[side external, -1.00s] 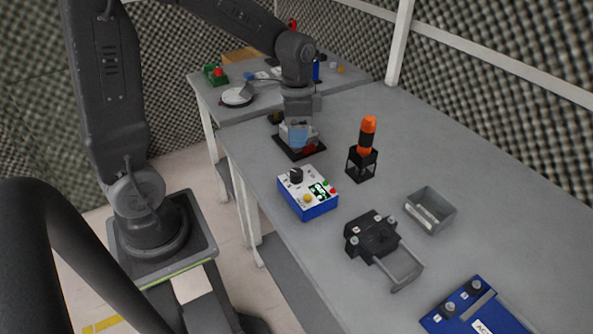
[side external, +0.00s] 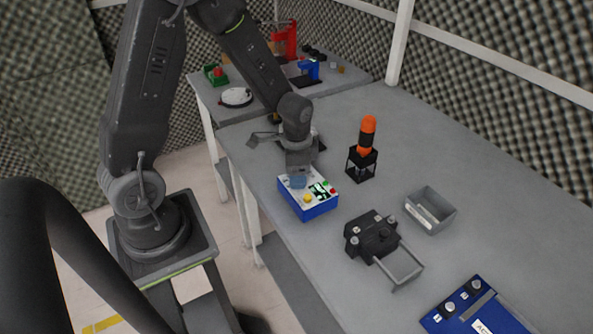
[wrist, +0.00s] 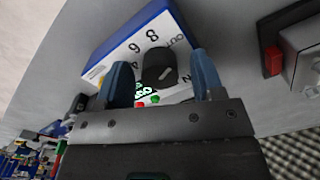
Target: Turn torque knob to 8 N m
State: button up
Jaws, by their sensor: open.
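The blue torque box (side external: 309,211) with a white top stands near the table's left edge. Its top carries a yellow button (side external: 308,198), a green display (side external: 319,190) and small red and green buttons. In the wrist view the black torque knob (wrist: 159,67) has a pale pointer line, with 8, 6, 4, 2 and OUT printed around it. The pointer slants toward the upper right; its exact setting is unclear. My gripper (wrist: 163,80) is open, with one blue finger on each side of the knob. I cannot tell whether they touch it. In the side view my gripper (side external: 299,180) hides the knob.
An orange-handled tool (side external: 367,135) stands in a black holder right of the box. A black fixture (side external: 373,238), a grey bin (side external: 430,210) and a blue panel (side external: 475,308) lie nearer the camera. A back table holds a red press (side external: 286,40).

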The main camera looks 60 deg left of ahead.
jog(key=c, duration=0.9)
jog(key=shift+n, duration=0.3)
jog(key=n, duration=0.4)
jog(key=shift+n, duration=2.1)
jog(key=o, duration=0.9)
